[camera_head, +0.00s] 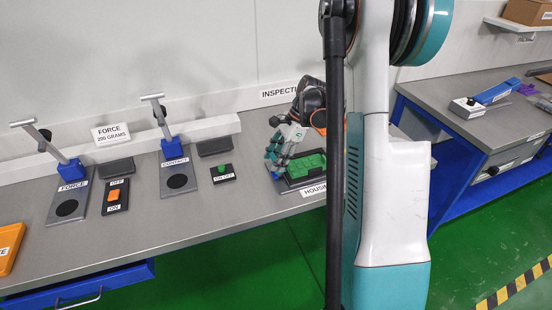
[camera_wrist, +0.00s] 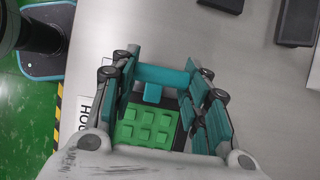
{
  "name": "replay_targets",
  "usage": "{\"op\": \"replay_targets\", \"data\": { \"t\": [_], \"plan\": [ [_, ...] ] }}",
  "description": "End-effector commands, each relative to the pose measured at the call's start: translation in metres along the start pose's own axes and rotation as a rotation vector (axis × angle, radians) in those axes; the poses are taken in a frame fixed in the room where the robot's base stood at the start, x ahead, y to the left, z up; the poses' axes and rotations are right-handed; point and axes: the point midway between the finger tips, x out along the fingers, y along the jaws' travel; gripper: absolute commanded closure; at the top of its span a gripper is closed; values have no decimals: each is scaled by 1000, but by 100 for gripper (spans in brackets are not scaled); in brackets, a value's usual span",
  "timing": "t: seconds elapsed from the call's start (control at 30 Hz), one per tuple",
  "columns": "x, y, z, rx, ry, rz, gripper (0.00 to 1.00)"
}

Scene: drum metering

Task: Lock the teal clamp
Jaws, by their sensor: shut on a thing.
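The teal clamp (camera_wrist: 165,76) shows in the wrist view as a teal crossbar with a small tab at its middle, beside a studded green block (camera_wrist: 146,126). My gripper (camera_wrist: 165,92) has its two fingers on either side of the bar and is shut on the clamp. The fingers hide the bar's ends. In the head view my gripper (camera_head: 279,155) is low at the left edge of the green block (camera_head: 306,165), which sits in a dark-framed housing fixture (camera_head: 296,184). The clamp cannot be clearly told apart from the fingers there.
Left along the grey bench (camera_head: 225,205) stand a contact lever stand (camera_head: 179,180), a force lever stand (camera_head: 68,205), an orange rocker switch (camera_head: 114,196) and a green button box (camera_head: 223,173). A wall ledge runs behind. Another bench (camera_head: 480,80) stands at right.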

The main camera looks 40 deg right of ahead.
Motion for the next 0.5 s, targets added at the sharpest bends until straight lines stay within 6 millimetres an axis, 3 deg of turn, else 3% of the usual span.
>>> {"op": "replay_targets", "data": {
  "t": [0.17, 0.2, 0.3, 0.5],
  "plan": [
    [1, 0, -1, 1, 2, 0, 82],
    [1, 0, -1, 1, 2, 0, 55],
    [0, 0, -1, 1, 2, 0, 37],
    [0, 0, 0, 1, 2, 0, 37]
  ]
}}
